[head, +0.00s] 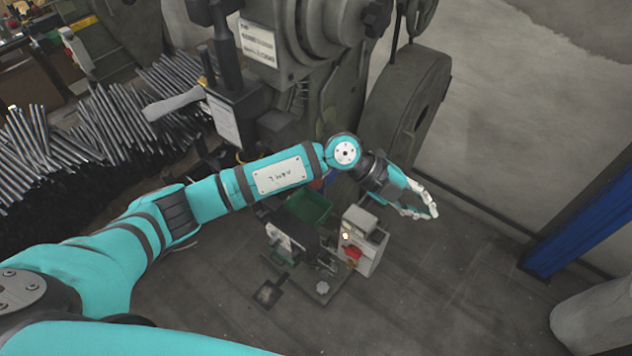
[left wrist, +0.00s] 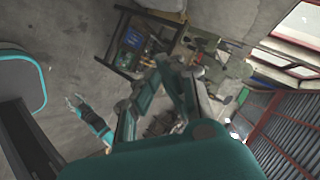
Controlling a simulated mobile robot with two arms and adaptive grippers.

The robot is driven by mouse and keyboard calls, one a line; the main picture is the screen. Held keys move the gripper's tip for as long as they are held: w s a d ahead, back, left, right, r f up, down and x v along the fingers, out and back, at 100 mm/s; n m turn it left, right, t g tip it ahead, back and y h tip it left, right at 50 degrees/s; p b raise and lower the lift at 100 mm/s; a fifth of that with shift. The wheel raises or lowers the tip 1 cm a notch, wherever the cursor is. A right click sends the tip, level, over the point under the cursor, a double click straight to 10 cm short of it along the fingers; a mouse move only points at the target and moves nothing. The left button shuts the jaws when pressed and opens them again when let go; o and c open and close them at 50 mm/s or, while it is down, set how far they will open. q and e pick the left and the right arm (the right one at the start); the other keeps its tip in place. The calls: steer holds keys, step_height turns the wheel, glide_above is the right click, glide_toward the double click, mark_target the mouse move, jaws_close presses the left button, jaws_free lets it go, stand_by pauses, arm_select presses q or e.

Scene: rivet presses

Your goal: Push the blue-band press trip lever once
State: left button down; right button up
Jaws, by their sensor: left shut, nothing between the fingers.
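My left gripper (head: 432,208) is in the head view at the right end of my teal arm. It is shut with nothing between its fingers. It hangs above and to the right of a small bench unit with a dark press-like body (head: 293,240), and appears apart from it. A grey control box (head: 362,242) with a red part stands at that unit's right. A bit of blue shows just behind my forearm, but I cannot tell whether it is the blue band. I cannot make out a trip lever. A small teal arm with a pale gripper (left wrist: 74,103) shows in the left wrist view, too small to judge.
A large grey machine (head: 290,60) with a flywheel (head: 405,105) stands behind my arm. Metal rods (head: 110,130) are piled at left. A green bin (head: 308,206) sits beside the dark body. A blue post (head: 585,220) stands at right.

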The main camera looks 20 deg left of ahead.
arm_select(q)
steer(key=w+a+f+y, duration=0.2)
steer(key=a+y, duration=0.1)
steer(key=a, duration=0.3)
steer(key=w+a+f+y, duration=0.3)
steer(key=a+y, duration=0.1)
steer(key=a, duration=0.2)
steer(key=r+n+y, duration=0.2)
steer(key=n+y, duration=0.1)
steer(key=y, duration=0.2)
glide_above(318, 183)
steer(key=shift+f, duration=0.25)
steer(key=shift+d+f, duration=0.1)
steer(key=shift+f+b, duration=0.35)
steer(key=shift+f, duration=0.15)
steer(key=shift+w+a+f+b, duration=0.15)
steer(key=shift+f+b, duration=0.75)
steer(key=shift+f, duration=0.6)
steer(key=shift+a+f+b, duration=0.1)
steer(key=shift+f+b, duration=0.8)
steer(key=shift+f, duration=0.55)
